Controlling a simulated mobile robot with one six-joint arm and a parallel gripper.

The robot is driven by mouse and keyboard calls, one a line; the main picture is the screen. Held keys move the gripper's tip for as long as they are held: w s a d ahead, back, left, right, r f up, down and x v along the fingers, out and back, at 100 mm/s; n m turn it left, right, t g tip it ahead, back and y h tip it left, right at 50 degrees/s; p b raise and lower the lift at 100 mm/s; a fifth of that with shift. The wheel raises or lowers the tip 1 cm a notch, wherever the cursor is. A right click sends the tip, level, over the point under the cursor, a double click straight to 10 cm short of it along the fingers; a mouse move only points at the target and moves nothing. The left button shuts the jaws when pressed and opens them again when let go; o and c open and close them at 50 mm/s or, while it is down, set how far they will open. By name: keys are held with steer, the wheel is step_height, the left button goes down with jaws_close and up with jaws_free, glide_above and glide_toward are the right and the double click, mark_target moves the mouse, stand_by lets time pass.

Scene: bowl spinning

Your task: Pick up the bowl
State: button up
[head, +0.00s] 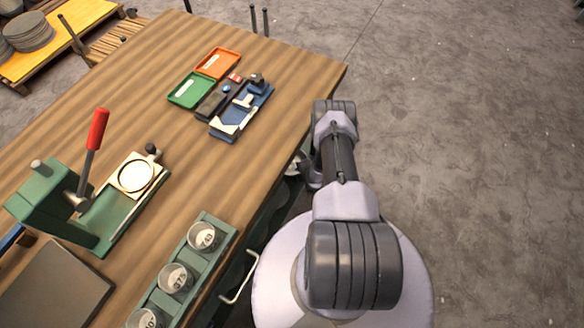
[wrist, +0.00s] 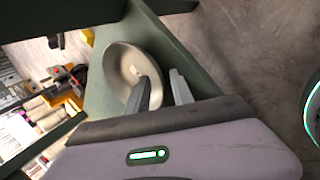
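A pale beige bowl (wrist: 122,62) shows in the wrist view, resting on a dark green surface (wrist: 106,104). My gripper (wrist: 160,76) is open at its right side. The left finger overlaps the inside of the bowl in the picture, and the right finger is outside the rim. The bowl's right rim lies between the fingers, and I cannot tell whether either finger touches it. In the head view my gripper (head: 306,172) is low beside the table's right edge, partly hidden by my arm.
A wooden table (head: 150,75) holds a green lever press (head: 50,205), a rack with several cups (head: 190,262), and orange (head: 218,62) and green (head: 190,90) trays. A metal handle (head: 240,285) juts from the table's side. Grey floor (head: 470,150) is clear on the right.

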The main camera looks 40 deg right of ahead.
steer(key=shift+w+d+f, duration=0.1)
steer(key=shift+w+f, duration=0.25)
steer(key=shift+f, duration=0.15)
steer(key=shift+r, duration=0.1)
jaws_close()
stand_by(0.9)
